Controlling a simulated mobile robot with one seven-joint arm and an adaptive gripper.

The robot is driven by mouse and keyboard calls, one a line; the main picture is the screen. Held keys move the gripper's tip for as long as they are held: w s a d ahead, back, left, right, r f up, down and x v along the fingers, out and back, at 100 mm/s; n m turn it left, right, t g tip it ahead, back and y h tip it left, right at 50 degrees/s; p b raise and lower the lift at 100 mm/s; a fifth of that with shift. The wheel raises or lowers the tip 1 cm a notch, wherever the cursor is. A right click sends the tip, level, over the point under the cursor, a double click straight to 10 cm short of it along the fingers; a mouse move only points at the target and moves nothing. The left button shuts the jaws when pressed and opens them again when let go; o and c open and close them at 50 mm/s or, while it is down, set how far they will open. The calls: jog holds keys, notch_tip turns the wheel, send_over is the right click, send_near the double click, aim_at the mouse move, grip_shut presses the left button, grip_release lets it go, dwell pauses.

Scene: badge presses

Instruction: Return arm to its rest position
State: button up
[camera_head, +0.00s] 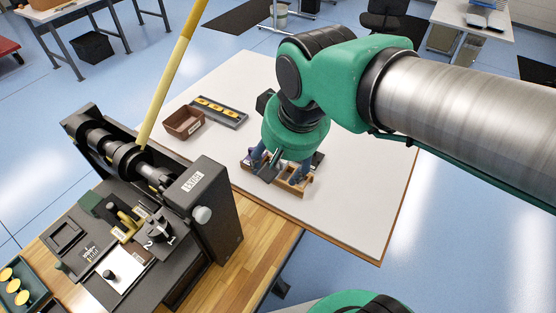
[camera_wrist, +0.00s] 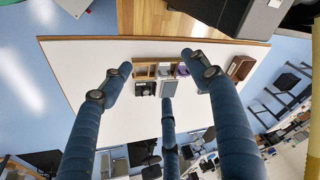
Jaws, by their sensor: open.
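My green arm reaches in from the right in the head view. My gripper (camera_head: 280,172) points down over a wooden compartment tray (camera_head: 291,191) on the white tabletop. In the wrist view my gripper (camera_wrist: 160,76) has its three blue fingers spread apart, with nothing held between them.
A black badge press (camera_head: 215,212) with a long yellow lever (camera_head: 172,85) stands on the wooden bench at left. A small brown box (camera_head: 183,123) and a grey tray of yellow pieces (camera_head: 232,117) lie behind my gripper. The white tabletop (camera_head: 365,200) is clear at right.

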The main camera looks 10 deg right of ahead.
jog(key=s+d+t+h, duration=0.1)
jog(key=s+d, duration=0.4)
jog(key=d, duration=0.5)
jog(key=shift+s+d+r+m+t, duration=0.2)
jog(key=shift+d+r+m+t, duration=0.2)
jog(key=shift+t, duration=0.1)
dwell(1.0)
